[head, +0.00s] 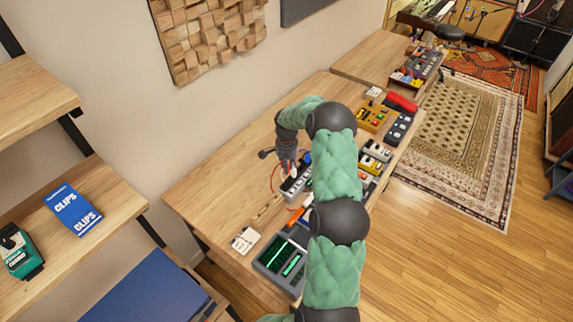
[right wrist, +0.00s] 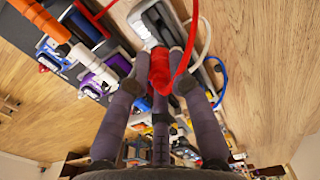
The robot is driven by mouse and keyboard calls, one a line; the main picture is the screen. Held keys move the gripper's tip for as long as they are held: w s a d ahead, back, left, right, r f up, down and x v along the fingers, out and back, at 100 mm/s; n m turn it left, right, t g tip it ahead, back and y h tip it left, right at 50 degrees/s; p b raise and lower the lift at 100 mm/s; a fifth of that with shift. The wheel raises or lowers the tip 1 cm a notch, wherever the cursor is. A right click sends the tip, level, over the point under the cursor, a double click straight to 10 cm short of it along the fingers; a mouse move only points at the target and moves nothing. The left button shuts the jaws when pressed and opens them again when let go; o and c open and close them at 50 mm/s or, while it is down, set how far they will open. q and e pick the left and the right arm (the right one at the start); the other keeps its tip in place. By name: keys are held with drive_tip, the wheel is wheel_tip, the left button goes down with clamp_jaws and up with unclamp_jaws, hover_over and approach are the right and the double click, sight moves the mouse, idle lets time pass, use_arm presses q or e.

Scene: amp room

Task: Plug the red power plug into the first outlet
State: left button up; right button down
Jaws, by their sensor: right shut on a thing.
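The red power plug (right wrist: 160,72) is between the fingers of my right gripper (right wrist: 163,82) in the right wrist view, with a red cable (right wrist: 194,30) running up from it. The gripper is shut on the plug. In the head view my right gripper (head: 288,171) points down over the back part of the bench, right above a pale grey block with dark tops (head: 299,186) that looks like the outlet strip. The plug hides part of this block, so I cannot tell whether they touch or which outlet is below. My left gripper is not in view.
The wooden bench (head: 222,187) is clear at its back left. Several pedals, such as a yellow one (head: 373,117), line its front. A device with green screens (head: 283,257) and a small white box (head: 245,240) sit at the near end. White and blue cables lie close by.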

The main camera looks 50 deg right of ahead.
drive_tip(key=shift+f+b, duration=0.6)
drive_tip(key=shift+f, duration=0.95)
drive_tip(key=shift+f+b, duration=0.9)
drive_tip(key=shift+f, duration=0.45)
drive_tip(key=shift+b, duration=0.4)
drive_tip(key=shift+f+b, duration=1)
idle(0.5)
drive_tip(key=c, duration=0.7)
unclamp_jaws()
drive_tip(key=shift+o, duration=0.2)
drive_tip(key=shift+r, duration=0.15)
